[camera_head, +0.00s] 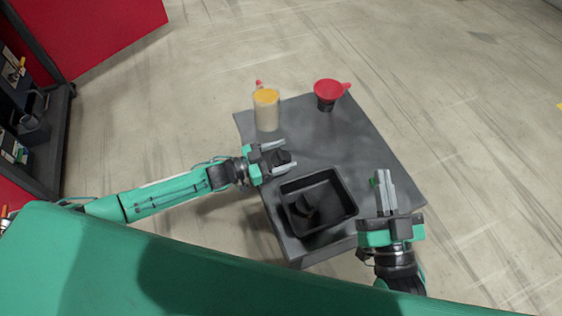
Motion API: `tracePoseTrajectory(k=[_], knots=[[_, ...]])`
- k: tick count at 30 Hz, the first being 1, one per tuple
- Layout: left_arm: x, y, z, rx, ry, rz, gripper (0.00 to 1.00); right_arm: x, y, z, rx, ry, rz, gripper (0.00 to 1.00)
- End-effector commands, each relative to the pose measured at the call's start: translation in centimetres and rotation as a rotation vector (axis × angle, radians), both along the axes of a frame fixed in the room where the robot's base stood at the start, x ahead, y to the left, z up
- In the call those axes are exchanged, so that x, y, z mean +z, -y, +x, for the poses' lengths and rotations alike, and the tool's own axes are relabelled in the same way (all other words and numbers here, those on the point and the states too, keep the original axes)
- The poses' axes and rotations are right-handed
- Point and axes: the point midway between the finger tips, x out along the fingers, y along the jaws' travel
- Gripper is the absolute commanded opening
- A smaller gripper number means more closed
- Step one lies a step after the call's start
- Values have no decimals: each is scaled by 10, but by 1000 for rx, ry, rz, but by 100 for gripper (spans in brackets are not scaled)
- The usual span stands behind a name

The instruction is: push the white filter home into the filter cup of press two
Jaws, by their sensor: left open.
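I cannot make out a white filter in the head view. A pale, cloudy cylinder (266,116) with a yellow-orange top stands upright on the table's far left part, with a small red piece behind it. A red round funnel-like part with a side handle (329,90) sits on a dark base at the far edge. Neither is labelled as press two.
The dark grey table (325,135) is clear between the cylinder, red part and grippers. Shelving stands far left.

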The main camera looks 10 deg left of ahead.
Motion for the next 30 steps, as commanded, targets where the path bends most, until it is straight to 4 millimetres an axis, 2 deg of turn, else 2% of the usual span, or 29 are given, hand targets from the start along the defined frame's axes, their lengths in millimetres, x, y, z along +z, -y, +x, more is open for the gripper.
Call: tracePoseTrajectory(k=[5, 8, 13, 26, 30], knots=[[0, 0, 0, 0, -1, 1, 69, 1, 0, 0, 0, 2, 1, 0], [0, 0, 0, 1, -1, 1, 53, 1, 0, 0, 0, 2, 1, 0], [0, 0, 0, 1, -1, 1, 20, 0, 0, 0, 0, 1, -1, 0], [5, -1, 0, 1, 1, 1, 19, -1, -1, 1, 2, -16, -5, 0], [17, -1, 0, 0, 1, 1, 19, -20, -7, -4, 20, -112, -24, 0]])
